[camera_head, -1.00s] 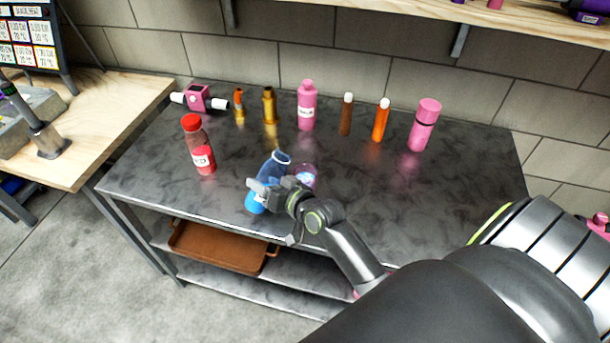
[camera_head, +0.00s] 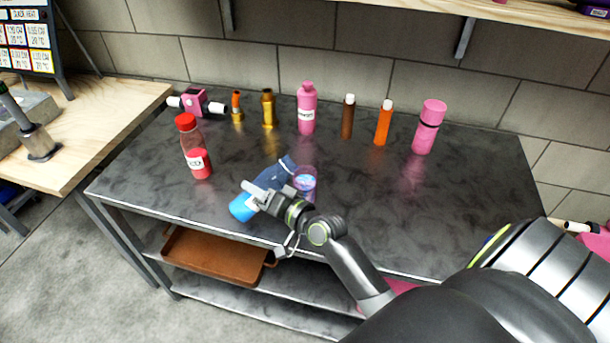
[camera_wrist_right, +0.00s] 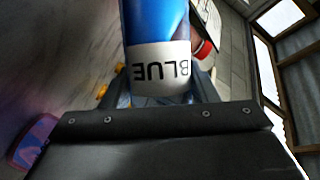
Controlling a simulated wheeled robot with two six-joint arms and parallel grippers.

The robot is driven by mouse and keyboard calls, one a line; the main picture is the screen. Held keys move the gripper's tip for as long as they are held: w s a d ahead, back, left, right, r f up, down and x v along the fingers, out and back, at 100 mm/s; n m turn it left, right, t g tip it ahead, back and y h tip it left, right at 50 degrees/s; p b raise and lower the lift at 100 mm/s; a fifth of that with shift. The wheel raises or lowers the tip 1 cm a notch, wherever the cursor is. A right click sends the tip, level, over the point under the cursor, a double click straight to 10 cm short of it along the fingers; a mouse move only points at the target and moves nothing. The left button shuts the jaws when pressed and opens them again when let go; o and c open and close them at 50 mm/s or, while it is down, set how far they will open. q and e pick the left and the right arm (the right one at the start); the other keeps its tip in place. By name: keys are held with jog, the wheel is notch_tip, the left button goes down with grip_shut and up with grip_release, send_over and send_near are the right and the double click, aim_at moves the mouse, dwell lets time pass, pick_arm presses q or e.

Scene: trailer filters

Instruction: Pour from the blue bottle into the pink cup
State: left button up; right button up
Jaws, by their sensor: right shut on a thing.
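The blue bottle (camera_head: 270,178) is held by my right gripper (camera_head: 254,193) above the front of the dark table. It is tilted far over, with its neck up and to the right, close to the rim of the pink cup (camera_head: 305,182). The cup is translucent and stands on the table just right of the bottle. In the right wrist view the bottle's white BLUE label (camera_wrist_right: 160,70) shows between the fingers, and the cup (camera_wrist_right: 34,140) is at the lower left. I cannot tell whether liquid is flowing. My left gripper is not in view.
A red-capped bottle (camera_head: 194,150) stands at the left of the table (camera_head: 385,210). A pink bottle (camera_head: 306,112), brown tube (camera_head: 347,118), orange tube (camera_head: 383,124), pink flask (camera_head: 428,128) and brass-coloured pieces (camera_head: 268,110) line the back. The table's right side is clear.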

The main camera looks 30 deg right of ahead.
aim_at(258, 182)
jog(key=shift+a+r+m+t+y+b, duration=0.3)
jog(key=shift+a+r+m+b, duration=0.15)
jog(key=shift+m, duration=0.35)
dwell(1.9)
jog(key=shift+r+m+t, duration=0.3)
jog(key=shift+r+m, duration=0.4)
jog(key=shift+r, duration=0.05)
dwell(1.7)
jog(key=shift+d+r+m+t, duration=0.15)
jog(key=shift+r+m+t, duration=0.05)
jog(key=shift+r+m, duration=0.3)
jog(key=shift+d+r+m+t, duration=0.15)
jog(key=shift+r+m+t, duration=0.05)
jog(key=shift+r+m, duration=0.3)
dwell(1.9)
